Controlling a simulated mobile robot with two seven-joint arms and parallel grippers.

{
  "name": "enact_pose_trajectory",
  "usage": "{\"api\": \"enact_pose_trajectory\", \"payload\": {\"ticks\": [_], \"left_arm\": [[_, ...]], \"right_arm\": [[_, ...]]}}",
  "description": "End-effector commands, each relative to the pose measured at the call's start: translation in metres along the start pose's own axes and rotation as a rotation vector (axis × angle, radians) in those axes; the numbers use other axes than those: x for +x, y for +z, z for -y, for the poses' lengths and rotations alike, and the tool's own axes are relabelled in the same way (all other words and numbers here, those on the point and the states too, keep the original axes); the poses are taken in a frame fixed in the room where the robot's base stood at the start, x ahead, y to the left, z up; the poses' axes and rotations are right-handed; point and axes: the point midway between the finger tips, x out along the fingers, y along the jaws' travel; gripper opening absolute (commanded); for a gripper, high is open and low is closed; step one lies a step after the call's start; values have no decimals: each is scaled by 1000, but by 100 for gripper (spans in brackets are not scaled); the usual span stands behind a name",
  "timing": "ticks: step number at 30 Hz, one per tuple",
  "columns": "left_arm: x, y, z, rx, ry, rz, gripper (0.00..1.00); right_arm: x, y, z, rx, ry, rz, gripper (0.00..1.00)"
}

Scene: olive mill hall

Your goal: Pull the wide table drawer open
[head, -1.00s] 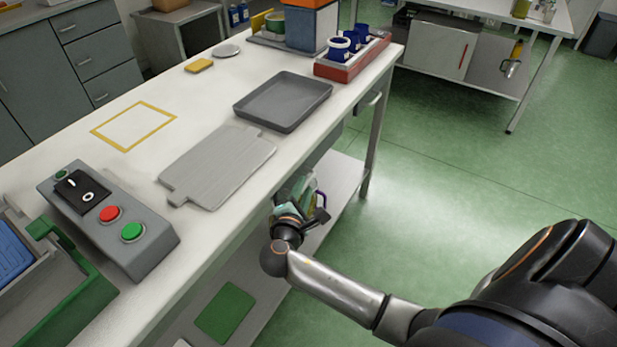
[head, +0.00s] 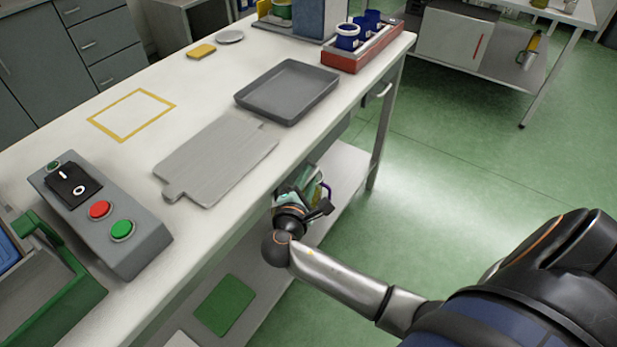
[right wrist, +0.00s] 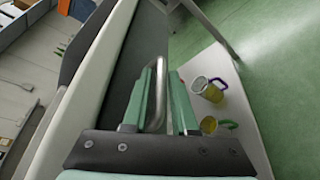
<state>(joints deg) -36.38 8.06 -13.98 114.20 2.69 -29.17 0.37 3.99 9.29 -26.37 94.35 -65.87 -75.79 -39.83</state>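The wide drawer's grey front (right wrist: 128,75) runs beneath the white tabletop in the right wrist view. Its bent metal bar handle (right wrist: 158,92) stands out from it. My right gripper (right wrist: 165,100) has its two green fingers apart, with the handle between them, nearer the left finger. I cannot tell whether a finger touches it. In the head view my right gripper (head: 300,190) is under the table's front edge, and the handle there is hidden. The drawer looks shut, as far as I can see. My left gripper is not in view.
On the white table (head: 225,100) lie a grey board (head: 215,160), a grey tray (head: 287,92) and a button box (head: 100,220). A lower shelf (head: 345,165) below carries mugs (right wrist: 208,88). The green floor (head: 450,170) to the right is clear.

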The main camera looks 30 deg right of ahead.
Motion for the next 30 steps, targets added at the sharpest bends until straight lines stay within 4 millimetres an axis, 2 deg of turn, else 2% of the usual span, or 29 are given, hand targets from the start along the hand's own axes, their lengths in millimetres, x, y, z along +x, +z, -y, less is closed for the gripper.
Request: {"api": "enact_pose_trajectory", "payload": {"ticks": [1, 6, 30], "left_arm": [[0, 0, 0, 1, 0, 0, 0], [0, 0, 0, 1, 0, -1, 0], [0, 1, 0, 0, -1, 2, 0]], "right_arm": [[0, 0, 0, 0, 0, 0, 19], [0, 0, 0, 0, 0, 0, 0], [0, 0, 0, -1, -1, 0, 0]]}}
